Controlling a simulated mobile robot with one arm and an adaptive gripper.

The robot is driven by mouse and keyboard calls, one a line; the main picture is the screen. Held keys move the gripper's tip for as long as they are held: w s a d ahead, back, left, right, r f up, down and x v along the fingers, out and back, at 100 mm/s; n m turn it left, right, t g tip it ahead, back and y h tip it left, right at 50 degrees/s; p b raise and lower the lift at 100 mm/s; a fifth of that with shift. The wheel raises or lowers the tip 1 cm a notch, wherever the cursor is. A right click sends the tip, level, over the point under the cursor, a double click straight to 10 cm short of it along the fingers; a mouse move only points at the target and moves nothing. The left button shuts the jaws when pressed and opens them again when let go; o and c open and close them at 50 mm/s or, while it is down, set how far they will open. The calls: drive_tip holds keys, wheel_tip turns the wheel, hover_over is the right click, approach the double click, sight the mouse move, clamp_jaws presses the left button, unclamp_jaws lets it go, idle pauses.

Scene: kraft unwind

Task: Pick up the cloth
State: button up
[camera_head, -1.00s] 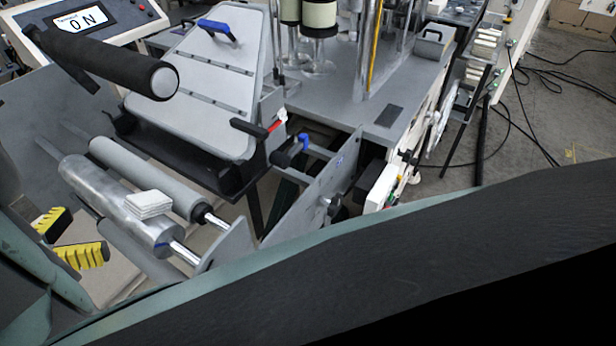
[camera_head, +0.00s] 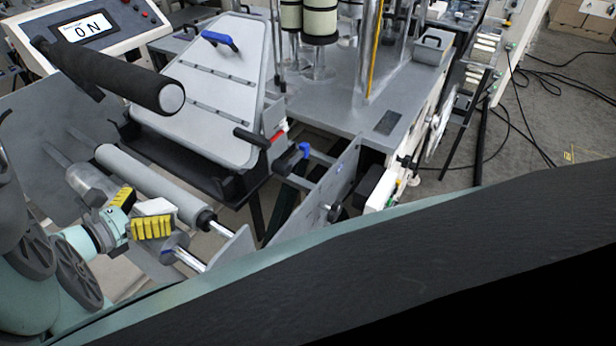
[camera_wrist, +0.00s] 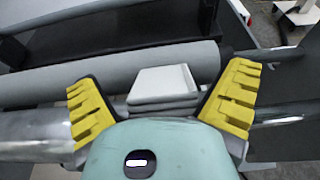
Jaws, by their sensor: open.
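The cloth (camera_head: 154,207) is a small white folded stack on the shiny metal roller at the lower left of the head view. In the wrist view the cloth (camera_wrist: 163,88) lies between my two yellow fingers. My gripper (camera_head: 138,214) is open around the cloth, one yellow finger on each side. The cloth's near lower part is hidden behind the gripper body.
A grey roller (camera_head: 150,183) runs just behind the cloth. The metal roller (camera_wrist: 30,135) extends left under it. A black-gripped bar (camera_head: 110,74) juts out above. A side plate (camera_head: 232,250) stands at the roller's right end. A control panel (camera_head: 88,30) sits at the back left.

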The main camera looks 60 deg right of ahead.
sight(152, 206)
drive_tip(key=c, duration=1.2)
drive_tip(key=shift+c, duration=0.2)
drive_tip(key=shift+r, duration=0.15)
wheel_tip(152, 206, up, 9)
drive_tip(key=shift+f, duration=0.1)
drive_tip(key=shift+r, duration=0.4)
drive_tip(key=shift+d, duration=0.1)
